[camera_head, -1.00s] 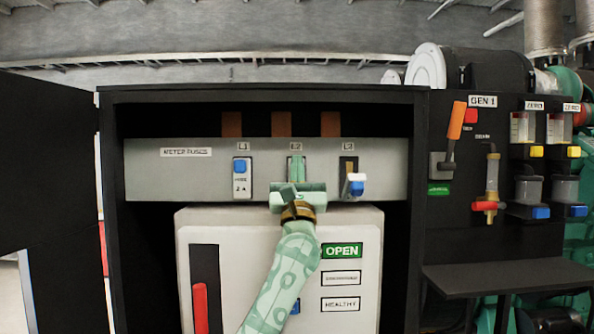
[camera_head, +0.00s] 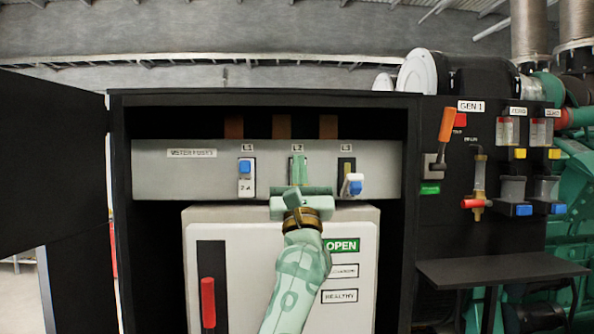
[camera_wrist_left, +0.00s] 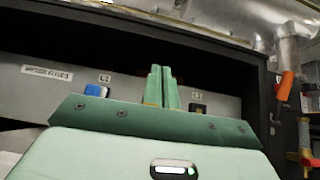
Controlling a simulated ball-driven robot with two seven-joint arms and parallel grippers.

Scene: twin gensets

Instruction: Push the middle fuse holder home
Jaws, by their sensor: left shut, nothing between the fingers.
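The grey fuse panel (camera_head: 215,186) has three positions labelled L1, L2 and L3. My left gripper (camera_head: 298,168) is shut and empty, its fingers pointing at the panel right in front of the L2 position. The middle fuse holder is hidden behind the fingers, so I cannot tell how far in it sits or whether I touch it. The L1 holder (camera_head: 246,178), white with a blue top, sits upright in its slot. The L3 holder (camera_head: 353,185), white and blue, is tilted outward from its dark slot. The closed fingers also show in the left wrist view (camera_wrist_left: 161,87). My right gripper is not in view.
Below the panel is a white breaker front (camera_head: 260,240) with a red handle (camera_head: 208,302) and a green OPEN label (camera_head: 342,246). The black cabinet frame (camera_head: 265,98) surrounds the panel. A shelf (camera_head: 500,268) juts out at the right.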

